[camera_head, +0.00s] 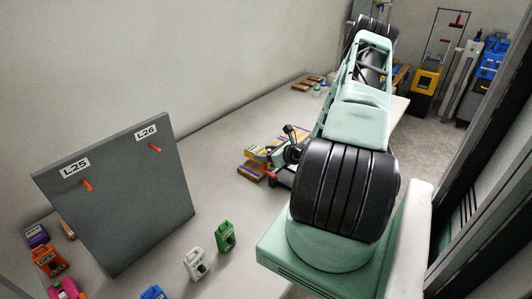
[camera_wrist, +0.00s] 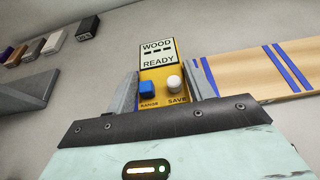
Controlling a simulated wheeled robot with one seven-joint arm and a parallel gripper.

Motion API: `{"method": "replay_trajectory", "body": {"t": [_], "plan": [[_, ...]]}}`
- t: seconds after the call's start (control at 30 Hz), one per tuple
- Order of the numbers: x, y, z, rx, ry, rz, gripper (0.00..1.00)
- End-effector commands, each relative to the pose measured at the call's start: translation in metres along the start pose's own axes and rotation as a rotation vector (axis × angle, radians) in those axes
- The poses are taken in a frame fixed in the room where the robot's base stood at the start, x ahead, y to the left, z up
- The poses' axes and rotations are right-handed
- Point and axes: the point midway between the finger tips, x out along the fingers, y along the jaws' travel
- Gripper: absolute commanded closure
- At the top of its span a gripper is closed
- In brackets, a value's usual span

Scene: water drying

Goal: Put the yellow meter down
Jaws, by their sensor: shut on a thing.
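The yellow meter (camera_wrist: 150,75) is between the two grey fingers of my gripper (camera_wrist: 168,72) in the wrist view. Its display reads "WOOD" and "READY"; a blue button marked RANGE and a white knob marked SAVE are below it. My gripper is shut on the meter's sides. A pale wooden board (camera_wrist: 255,70) with blue stripes lies just right of the meter; I cannot tell whether they touch.
A grey panel (camera_head: 120,200) with two orange pegs, labelled L25 and L26, stands on the table (camera_head: 255,265). Green (camera_head: 225,237), white (camera_head: 196,264) and several other coloured devices stand around it. More wooden pieces (camera_head: 307,84) lie farther back. Open table lies between panel and gripper.

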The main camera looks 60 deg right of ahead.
Motion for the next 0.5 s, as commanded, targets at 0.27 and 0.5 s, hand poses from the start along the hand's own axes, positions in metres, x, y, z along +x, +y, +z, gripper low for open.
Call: {"method": "replay_trajectory", "body": {"t": [0.27, 0.5], "plan": [[0.0007, 0.0, -0.0007, -0.001, -0.002, 0.0, 0.78], [0.0037, 0.0002, -0.0079, -0.001, -0.001, 0.001, 0.78]]}}
